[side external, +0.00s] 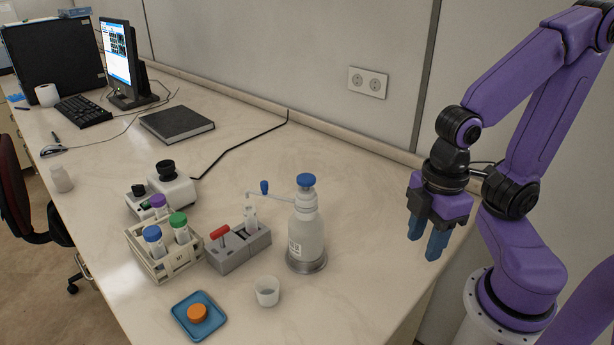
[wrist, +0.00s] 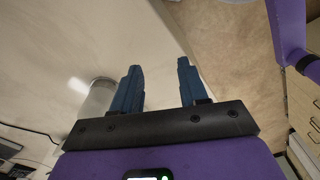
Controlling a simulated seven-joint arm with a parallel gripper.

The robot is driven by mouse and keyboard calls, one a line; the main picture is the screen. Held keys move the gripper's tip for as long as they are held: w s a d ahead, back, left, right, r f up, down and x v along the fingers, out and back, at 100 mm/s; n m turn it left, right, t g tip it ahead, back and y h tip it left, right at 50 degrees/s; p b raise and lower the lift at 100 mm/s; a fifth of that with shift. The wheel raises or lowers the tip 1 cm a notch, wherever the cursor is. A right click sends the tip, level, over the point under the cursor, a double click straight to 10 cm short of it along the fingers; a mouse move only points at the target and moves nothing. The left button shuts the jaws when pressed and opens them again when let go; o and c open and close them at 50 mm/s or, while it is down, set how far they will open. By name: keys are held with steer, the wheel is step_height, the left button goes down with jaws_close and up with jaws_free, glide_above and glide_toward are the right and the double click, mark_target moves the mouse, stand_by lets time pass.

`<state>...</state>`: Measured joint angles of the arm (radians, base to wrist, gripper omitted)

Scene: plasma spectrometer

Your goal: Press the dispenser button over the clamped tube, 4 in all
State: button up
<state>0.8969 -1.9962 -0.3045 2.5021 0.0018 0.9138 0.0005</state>
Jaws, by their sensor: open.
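The dispenser (side external: 308,232) is a white bottle on a round metal base, with a blue button (side external: 306,180) on top and a thin spout arm reaching left. A clear tube (side external: 250,212) stands upright in the grey clamp (side external: 238,250), which has a red-handled lever (side external: 221,233). The spout end is above the tube. My gripper (side external: 426,240) is open and empty, fingers pointing down, well to the right of the dispenser. In the wrist view my gripper (wrist: 160,85) shows both blue fingers apart, with a blurred pale round object, perhaps the dispenser, at left.
A rack (side external: 165,265) holds capped tubes left of the clamp. An orange cap (side external: 197,313) lies on a blue tray (side external: 184,333). A small cup (side external: 267,291) stands before the dispenser. A vortex-like device (side external: 172,187) is behind the rack. Counter between dispenser and gripper is clear.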

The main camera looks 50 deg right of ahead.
jaws_close()
stand_by(1.7)
